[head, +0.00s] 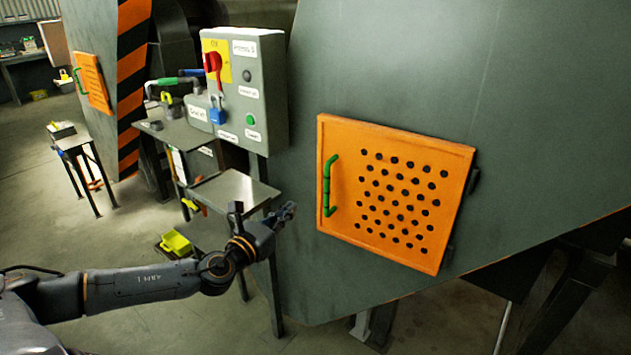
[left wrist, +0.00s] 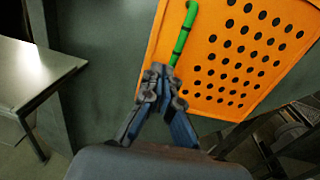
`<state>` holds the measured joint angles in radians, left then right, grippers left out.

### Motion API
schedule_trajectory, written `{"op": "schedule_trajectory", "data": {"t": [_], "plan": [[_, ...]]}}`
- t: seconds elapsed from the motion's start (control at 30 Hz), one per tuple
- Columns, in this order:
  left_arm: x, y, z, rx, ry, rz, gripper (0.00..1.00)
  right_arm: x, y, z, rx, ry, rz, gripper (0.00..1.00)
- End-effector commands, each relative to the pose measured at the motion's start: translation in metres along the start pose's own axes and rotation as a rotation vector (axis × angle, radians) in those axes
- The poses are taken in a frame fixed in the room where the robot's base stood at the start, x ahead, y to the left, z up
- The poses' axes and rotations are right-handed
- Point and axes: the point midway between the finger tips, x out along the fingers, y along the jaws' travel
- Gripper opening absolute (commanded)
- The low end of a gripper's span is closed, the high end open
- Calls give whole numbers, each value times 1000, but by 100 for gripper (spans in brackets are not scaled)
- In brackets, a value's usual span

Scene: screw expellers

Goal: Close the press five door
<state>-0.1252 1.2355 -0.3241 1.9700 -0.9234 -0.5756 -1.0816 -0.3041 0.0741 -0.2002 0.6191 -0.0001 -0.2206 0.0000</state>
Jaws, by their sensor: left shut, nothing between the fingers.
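The orange perforated door (head: 395,190) is on the green-grey press body, with hinges at its right edge and a green bar handle (head: 327,186) near its left edge. The door looks flat against the press; I cannot tell whether a small gap is left. My left gripper (head: 290,210) is left of the door and apart from the handle in the head view. In the left wrist view the shut fingertips (left wrist: 160,72) appear just below the lower end of the green handle (left wrist: 183,35), in front of the orange door (left wrist: 235,60). The gripper holds nothing. My right gripper is not in view.
A grey control box (head: 245,90) with a red switch and blue padlock stands left of the door. A small metal table (head: 235,190) stands below it, near my left arm. A yellow bin (head: 176,243) is low behind the arm. Another orange door (head: 93,82) is farther left.

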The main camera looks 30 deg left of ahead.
Motion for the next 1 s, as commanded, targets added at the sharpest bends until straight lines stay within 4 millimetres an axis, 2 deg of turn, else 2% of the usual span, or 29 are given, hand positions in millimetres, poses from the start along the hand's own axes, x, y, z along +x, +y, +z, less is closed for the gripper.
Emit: {"op": "schedule_trajectory", "data": {"t": [0.27,0.73,1.0], "plan": [[30,1,4,-6,-5,4,0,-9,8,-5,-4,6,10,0],[116,0,2,-6,-2,1,0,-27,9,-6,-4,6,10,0],[137,0,0,-4,0,0,0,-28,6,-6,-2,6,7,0]]}}
